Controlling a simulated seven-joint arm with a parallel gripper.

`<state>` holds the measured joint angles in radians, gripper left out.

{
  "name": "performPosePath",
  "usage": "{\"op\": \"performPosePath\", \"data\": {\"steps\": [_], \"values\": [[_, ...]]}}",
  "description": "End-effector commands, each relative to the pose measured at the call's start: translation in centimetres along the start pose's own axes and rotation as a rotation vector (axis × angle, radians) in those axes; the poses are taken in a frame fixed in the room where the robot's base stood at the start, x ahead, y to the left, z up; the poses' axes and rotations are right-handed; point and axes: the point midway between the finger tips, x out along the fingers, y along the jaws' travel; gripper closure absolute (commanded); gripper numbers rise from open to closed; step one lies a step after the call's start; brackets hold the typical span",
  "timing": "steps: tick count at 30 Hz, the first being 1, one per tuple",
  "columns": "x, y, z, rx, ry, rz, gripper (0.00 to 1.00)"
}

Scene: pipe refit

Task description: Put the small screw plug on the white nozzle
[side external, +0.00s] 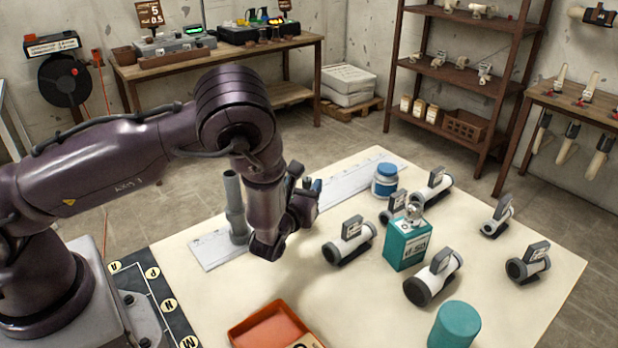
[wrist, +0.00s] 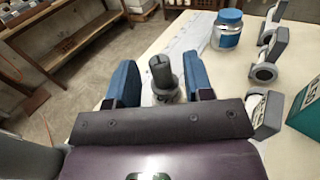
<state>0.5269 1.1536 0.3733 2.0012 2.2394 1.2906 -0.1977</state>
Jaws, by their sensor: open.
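A dark grey screw plug (wrist: 162,72) with a slotted top stands upright, seen between the two blue fingers of my gripper (wrist: 161,85). The fingers are open, one on each side, with visible gaps between them and the plug. In the side view my gripper (side external: 306,196) is low over the pale strip on the table, and its fingers are mostly hidden by the wrist. Several white cylindrical fittings with dark ends lie on the right half of the table, such as one white fitting (side external: 442,268); I cannot tell which is the white nozzle.
A tall grey pipe (side external: 235,205) stands left of my gripper. A blue-and-white jar (side external: 385,181), a teal box (side external: 407,247) and a teal cylinder (side external: 455,326) stand to the right. An orange tray (side external: 262,327) lies at the front. The table's middle front is clear.

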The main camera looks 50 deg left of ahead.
Motion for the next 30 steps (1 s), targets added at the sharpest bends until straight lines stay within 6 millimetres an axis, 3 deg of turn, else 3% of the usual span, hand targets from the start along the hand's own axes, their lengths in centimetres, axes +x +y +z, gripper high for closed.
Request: {"op": "performPosePath", "data": {"steps": [3, 9, 15, 20, 23, 27, 30], "values": [[-2.9, -0.1, 0.0, 0.002, 0.001, -0.003, 0.53], [-6.5, -0.1, 0.0, 0.001, 0.000, -0.003, 0.53], [-8.1, 0.0, 0.1, 0.000, -0.001, 0.000, 0.53], [-8.1, 0.3, 0.6, -0.018, -0.005, 0.026, 0.53], [-7.6, 1.5, 2.6, -0.089, -0.013, 0.133, 0.53], [-7.3, 5.4, 7.3, -0.291, -0.015, 0.421, 0.53], [-8.2, 8.6, 10.2, -0.470, 0.006, 0.648, 0.53]]}}
